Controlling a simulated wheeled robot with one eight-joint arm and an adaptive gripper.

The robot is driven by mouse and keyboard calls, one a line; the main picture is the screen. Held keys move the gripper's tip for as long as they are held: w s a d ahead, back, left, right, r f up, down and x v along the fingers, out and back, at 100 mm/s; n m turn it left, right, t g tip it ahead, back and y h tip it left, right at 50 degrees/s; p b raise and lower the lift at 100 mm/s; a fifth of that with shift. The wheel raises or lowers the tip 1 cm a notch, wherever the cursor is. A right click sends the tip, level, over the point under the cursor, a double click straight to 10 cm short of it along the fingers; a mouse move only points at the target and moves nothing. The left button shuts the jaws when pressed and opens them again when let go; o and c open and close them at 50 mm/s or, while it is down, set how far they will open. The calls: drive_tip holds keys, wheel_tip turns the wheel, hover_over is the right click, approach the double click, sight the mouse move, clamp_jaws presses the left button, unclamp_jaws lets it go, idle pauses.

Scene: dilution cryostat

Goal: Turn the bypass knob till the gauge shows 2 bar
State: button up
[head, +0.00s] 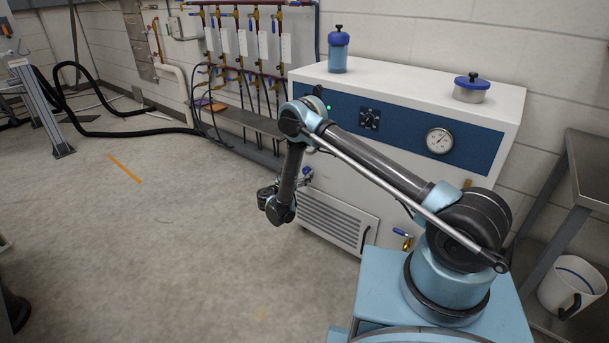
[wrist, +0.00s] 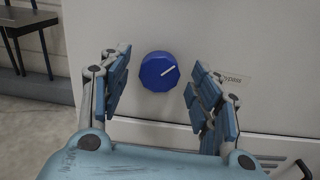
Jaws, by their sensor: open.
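The blue bypass knob (wrist: 159,71) is on the pale cabinet front in the wrist view. It has a faceted rim, and its white pointer line points up and to the right. My gripper (wrist: 161,62) is open, with one blue-padded finger on each side of the knob and visible gaps on both sides. I cannot tell how far the fingertips are from the panel. The round white gauge (head: 439,140) is on the cabinet's blue strip in the head view. Its needle and numbers are too small to read.
The cabinet (head: 405,82) carries a blue-lidded jar (head: 338,50) and a low metal pot (head: 471,89). A dark dial (head: 369,118) is on its strip, and a vent grille (head: 338,218) is below. Open floor lies left.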

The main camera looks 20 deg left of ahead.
drive_tip(key=shift+x, duration=0.85)
drive_tip(key=c, duration=1)
drive_tip(key=shift+c, duration=0.2)
drive_tip(key=shift+m, duration=0.3)
drive_tip(key=o, duration=1)
drive_tip(key=shift+o, duration=0.2)
